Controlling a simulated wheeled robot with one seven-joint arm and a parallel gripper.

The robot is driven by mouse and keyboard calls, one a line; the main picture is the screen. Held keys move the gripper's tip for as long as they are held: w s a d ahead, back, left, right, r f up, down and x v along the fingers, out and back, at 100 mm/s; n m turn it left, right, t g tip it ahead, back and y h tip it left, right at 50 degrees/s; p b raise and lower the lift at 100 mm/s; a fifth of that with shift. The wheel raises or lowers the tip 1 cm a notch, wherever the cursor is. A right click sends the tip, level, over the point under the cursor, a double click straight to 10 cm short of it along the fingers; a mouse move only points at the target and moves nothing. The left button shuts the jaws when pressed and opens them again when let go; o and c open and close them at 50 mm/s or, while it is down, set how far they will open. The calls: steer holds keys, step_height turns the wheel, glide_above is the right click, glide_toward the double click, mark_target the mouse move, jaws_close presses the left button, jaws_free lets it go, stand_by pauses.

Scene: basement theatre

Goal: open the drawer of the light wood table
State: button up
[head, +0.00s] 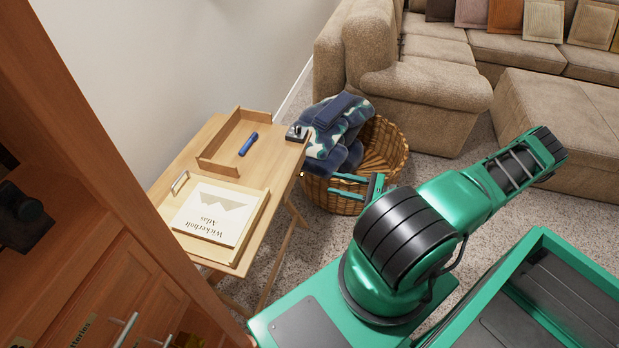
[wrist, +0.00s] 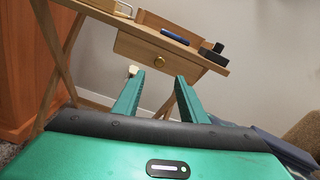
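The light wood table (head: 185,163) stands at the left in the head view, against the wall. Its drawer (wrist: 142,49) shows under the tabletop in the wrist view, with a round brass knob (wrist: 160,59) on its front. The drawer front looks shut under the top. In the head view the drawer is hidden. My gripper (wrist: 159,82) is open and empty, its two green fingers pointing toward the drawer. The knob lies above and between the fingertips in the wrist view, apart from them. In the head view my gripper (head: 341,185) is in front of the basket.
On the table are a tray (head: 250,248) with a book (head: 212,212), a wooden holder (head: 222,138), a blue object (head: 248,144) and a small dark box (head: 296,133). A wicker basket (head: 390,145) with blankets stands beside it. A wooden cabinet (head: 115,262) is at the left.

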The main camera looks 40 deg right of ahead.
mark_target(304, 176)
steer(key=x, duration=1)
steer(key=shift+w+a, duration=0.15)
steer(key=shift+w, duration=0.05)
jaws_close()
